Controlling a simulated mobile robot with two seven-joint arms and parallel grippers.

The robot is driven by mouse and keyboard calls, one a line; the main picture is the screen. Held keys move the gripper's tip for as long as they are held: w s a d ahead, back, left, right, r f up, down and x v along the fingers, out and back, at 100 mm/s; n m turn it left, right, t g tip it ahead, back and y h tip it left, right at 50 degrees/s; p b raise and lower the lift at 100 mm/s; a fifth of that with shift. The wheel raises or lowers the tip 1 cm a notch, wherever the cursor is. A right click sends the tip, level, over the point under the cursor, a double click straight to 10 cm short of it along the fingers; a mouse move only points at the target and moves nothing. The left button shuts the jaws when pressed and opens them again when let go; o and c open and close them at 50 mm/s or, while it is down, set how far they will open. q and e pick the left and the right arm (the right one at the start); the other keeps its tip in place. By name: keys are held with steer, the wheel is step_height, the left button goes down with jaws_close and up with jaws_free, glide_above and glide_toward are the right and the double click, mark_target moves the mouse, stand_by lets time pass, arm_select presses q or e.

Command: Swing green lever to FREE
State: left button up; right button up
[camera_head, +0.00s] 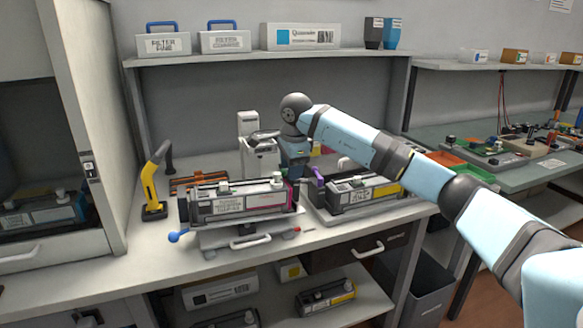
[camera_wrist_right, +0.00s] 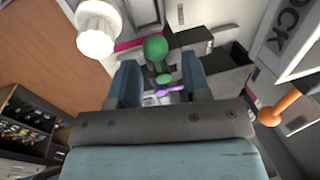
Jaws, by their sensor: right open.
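The green lever (camera_wrist_right: 155,47) shows in the right wrist view as a round green knob with a smaller green part below it. My right gripper (camera_wrist_right: 162,72) is open, with one finger on each side of the lever's line; I cannot tell whether either finger touches it. In the head view my right gripper (camera_head: 294,170) points down behind the magenta-striped cartridge (camera_head: 238,201) and hides the lever. A panel (camera_wrist_right: 290,35) with large letters, partly cut off and ending in "OCK", shows at the upper right of the wrist view. No FREE mark is readable. My left gripper is out of view.
A purple part (camera_wrist_right: 170,89) lies close by the fingers. An orange-knobbed lever (camera_wrist_right: 271,117) and a white knob (camera_wrist_right: 96,38) stand nearby. A yellow-striped cartridge (camera_head: 362,192) is at the right, a yellow-handled tool (camera_head: 151,188) at the left. The front bench strip is mostly clear.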

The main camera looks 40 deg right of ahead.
jaws_close()
